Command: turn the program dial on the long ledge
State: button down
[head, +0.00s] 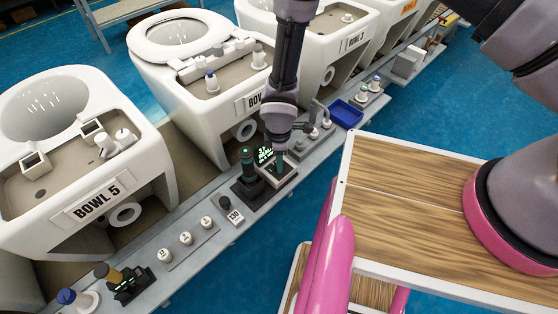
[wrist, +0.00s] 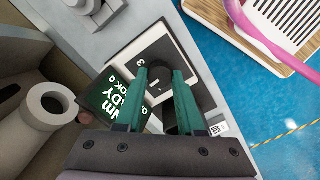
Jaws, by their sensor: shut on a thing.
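The program dial (wrist: 165,86) is a dark round knob on a white-faced panel in the wrist view. The panel has a small "3" mark and sits beside a black display with green text (wrist: 118,98). My gripper (wrist: 168,76) has its two green fingers on either side of the knob and is shut on it. Fingers and palm hide much of the dial. In the head view my gripper (head: 280,158) points down at the same unit on the long grey ledge (head: 200,257), and the dial is hidden beneath it.
A dark green-topped device (head: 247,165) stands just left of the unit. Several white knobs (head: 186,238) and a "130" tag (head: 235,216) lie along the ledge. A blue tray (head: 346,114) is to the right. Toilet bowls (head: 90,170) line the ledge's far side.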

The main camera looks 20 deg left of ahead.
jog(key=shift+m, duration=0.5)
jog(key=c, duration=0.5)
grip_release()
jog(key=shift+r, duration=0.15)
notch_tip(320, 180, up, 11)
jog(key=shift+f, duration=0.2)
jog(key=shift+w, duration=0.1)
